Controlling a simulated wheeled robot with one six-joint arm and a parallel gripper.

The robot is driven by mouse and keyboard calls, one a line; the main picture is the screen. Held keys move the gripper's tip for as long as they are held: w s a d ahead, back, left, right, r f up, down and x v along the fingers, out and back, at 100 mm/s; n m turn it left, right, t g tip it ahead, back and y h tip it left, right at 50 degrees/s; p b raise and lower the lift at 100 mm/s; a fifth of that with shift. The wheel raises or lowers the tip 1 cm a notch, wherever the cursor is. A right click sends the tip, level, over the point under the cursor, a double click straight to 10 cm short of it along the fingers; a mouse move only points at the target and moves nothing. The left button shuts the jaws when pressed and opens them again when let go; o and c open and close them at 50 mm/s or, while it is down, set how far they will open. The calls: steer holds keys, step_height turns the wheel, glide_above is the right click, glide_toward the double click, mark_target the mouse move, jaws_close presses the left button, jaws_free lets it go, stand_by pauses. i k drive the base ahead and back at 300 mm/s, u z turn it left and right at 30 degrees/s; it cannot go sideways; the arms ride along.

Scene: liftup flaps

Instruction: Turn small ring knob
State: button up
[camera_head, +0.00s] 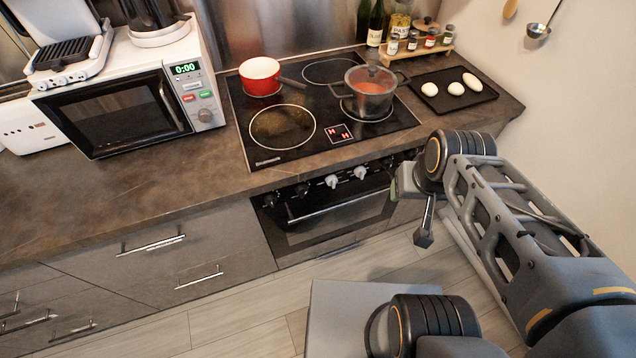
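The oven front (330,205) below the cooktop carries a row of small knobs. Two pale knobs (331,181) and (360,172) show clearly near the middle. Darker knobs (302,188) sit to their left. I cannot tell which one is the small ring knob; any knob at the right end is hidden or too small to see. My gripper (423,238) is at the end of my arm, to the right of the oven and in front of the cabinet, apart from the pale knobs. Its fingers are too unclear to tell whether they are open.
A red pan (260,76) and a pot (370,90) stand on the cooktop (245,128). The oven handle (335,207) juts out below the knobs. Floor (240,325) before the drawers is clear.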

mark_target(301, 189)
steer(key=z, duration=1.85)
steer(key=k, duration=1.4)
steer(key=u, duration=1.9)
steer(key=i, duration=0.5)
steer(key=z, duration=0.05)
